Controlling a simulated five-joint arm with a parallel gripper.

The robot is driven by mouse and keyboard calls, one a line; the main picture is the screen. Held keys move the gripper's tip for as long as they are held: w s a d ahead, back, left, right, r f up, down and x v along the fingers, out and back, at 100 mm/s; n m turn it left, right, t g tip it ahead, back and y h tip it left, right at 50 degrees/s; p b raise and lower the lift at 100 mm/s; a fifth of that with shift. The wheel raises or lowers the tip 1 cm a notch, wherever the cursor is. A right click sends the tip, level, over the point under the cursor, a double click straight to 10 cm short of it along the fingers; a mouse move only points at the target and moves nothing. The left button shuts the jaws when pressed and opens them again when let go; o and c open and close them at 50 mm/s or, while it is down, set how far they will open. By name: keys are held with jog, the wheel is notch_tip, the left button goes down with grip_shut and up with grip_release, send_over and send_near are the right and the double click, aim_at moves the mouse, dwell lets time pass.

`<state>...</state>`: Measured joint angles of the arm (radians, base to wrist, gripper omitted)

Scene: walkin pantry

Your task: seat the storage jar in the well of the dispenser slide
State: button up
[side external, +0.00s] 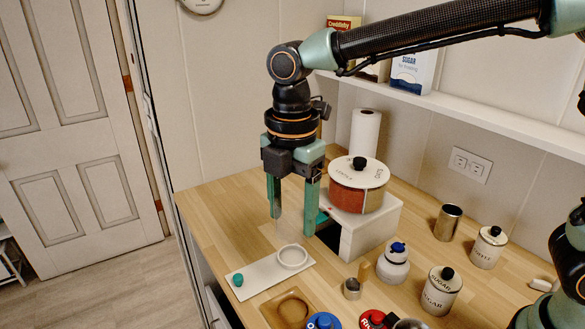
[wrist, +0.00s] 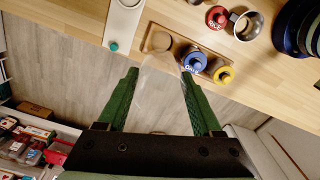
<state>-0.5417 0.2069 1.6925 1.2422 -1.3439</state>
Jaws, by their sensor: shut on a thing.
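My gripper (side external: 292,222) is shut on a clear, see-through storage jar (side external: 291,212), whose outline is very faint. The jar also shows faintly between the green fingers in the wrist view (wrist: 157,92). The dispenser slide (side external: 256,279) is a white plate with a teal knob (side external: 238,280) at its front-left end and a ring-shaped well (side external: 292,257) at its other end. The well looks empty. My fingers hang above and behind the well, apart from it. In the wrist view the slide (wrist: 122,22) is at the top, with the well cut by the frame edge.
The white dispenser block (side external: 372,232) carries a lidded brown container (side external: 356,197), right of my gripper. A wooden tray (wrist: 178,46) with a bare round recess holds blue and yellow-lidded jars. White canisters (side external: 441,291) and a metal cup (side external: 447,222) stand at right. The counter's left part is clear.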

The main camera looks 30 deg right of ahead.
jog(key=w+d, duration=0.7)
jog(key=w, duration=0.4)
send_over(292, 258)
notch_tip(292, 258, down, 19)
jog(key=shift+s+f, duration=0.1)
jog(key=shift+f, duration=0.15)
jog(key=o, duration=1.5)
